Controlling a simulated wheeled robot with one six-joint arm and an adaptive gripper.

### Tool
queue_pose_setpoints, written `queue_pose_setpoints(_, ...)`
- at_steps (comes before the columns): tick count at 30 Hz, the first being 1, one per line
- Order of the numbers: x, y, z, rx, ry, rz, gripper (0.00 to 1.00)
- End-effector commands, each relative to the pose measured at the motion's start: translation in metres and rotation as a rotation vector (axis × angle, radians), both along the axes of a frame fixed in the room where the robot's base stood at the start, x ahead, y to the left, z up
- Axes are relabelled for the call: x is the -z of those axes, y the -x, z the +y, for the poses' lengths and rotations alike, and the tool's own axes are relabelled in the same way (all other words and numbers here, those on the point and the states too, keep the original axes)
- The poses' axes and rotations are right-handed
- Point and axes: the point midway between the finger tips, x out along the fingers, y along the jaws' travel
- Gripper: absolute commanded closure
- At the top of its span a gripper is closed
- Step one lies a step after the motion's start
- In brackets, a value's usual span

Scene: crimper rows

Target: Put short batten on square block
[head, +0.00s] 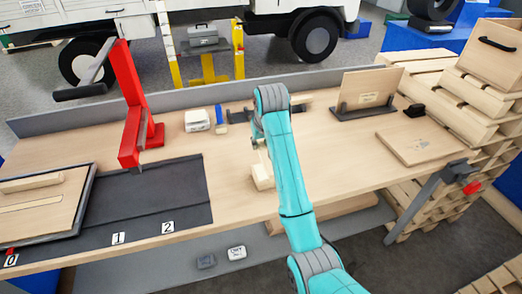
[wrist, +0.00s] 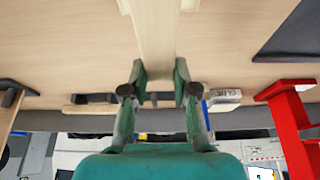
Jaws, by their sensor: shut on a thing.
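In the wrist view my gripper (wrist: 155,90) has its two fingers on either side of a pale wooden batten (wrist: 156,35), shut on its near end. The batten runs away from the fingers to the top edge, where its far end is cut off. Pale wooden edges, perhaps of the square block (wrist: 190,5), show on both sides beneath it. In the head view a pale wooden piece (head: 262,178) shows left of my arm on the bench. My arm hides the fingers and much of the batten there. I cannot tell whether batten and block touch.
A red post (head: 131,100) stands on the bench at left, by a dark numbered mat (head: 185,190). A tray (head: 88,190) with wooden strips lies far left. A white box (head: 197,120) and dark holders (head: 238,117) sit behind. An upright board (head: 368,88) and flat board (head: 420,142) are at right.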

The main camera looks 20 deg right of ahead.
Motion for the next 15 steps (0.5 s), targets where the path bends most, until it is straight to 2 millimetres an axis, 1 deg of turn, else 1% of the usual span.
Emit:
queue_pose_setpoints(1, 0.007, 0.001, 0.0, 0.0, 0.0, 0.003, 1.0)
queue_pose_setpoints(6, 0.029, 0.001, 0.0, 0.0, 0.0, 0.002, 1.0)
queue_pose_setpoints(8, 0.032, 0.001, 0.0, 0.0, 0.0, 0.002, 1.0)
queue_pose_setpoints(15, 0.032, 0.0, 0.0, 0.0, 0.0, 0.001, 1.0)
